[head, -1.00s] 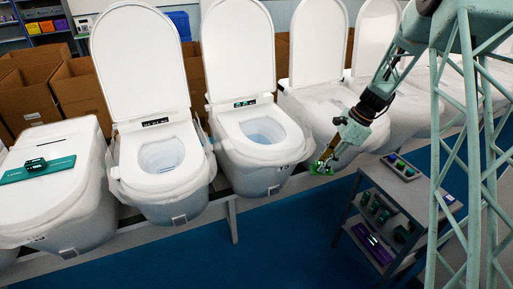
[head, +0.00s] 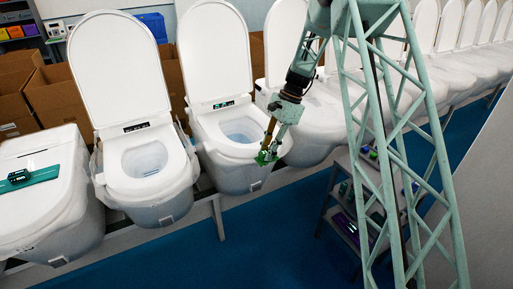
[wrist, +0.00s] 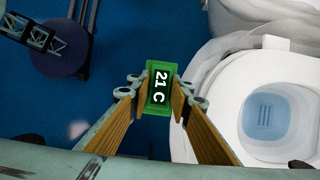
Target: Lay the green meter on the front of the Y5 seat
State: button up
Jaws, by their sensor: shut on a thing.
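In the head view my gripper (head: 267,155) holds the green meter (head: 264,158) in the air at the front right edge of an open-lidded toilet. That toilet's seat (head: 203,135) is white and bare, with its lid raised. In the wrist view the same kind of seat (wrist: 212,108) lies to the right of the meter, which shows against blue floor, apart from the seat. I cannot read a Y5 label.
More toilets line up to the right. A grey cart (head: 340,215) with items stands behind my mast. Blue floor is clear in front.

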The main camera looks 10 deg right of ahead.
jog(key=shift+w+f+p, duration=0.25)
jog(key=shift+w+p, duration=0.2)
jog(key=shift+w, duration=2.2)
jog(key=shift+w+f+p, duration=0.2)
jog(key=shift+w+p, duration=0.2)
jog(key=shift+w, duration=2.3)
jog(key=shift+w+f+p, duration=0.25)
jog(key=shift+w+p, duration=0.2)
jog(key=shift+w, duration=2.2)
jog(key=shift+f+p, duration=0.4)
jog(key=shift+f, duration=1.4)
jog(key=shift+f, duration=0.1)
jog(key=o, duration=0.9)
jog(key=shift+b+v, duration=0.85)
jog(key=shift+v, duration=5.3)
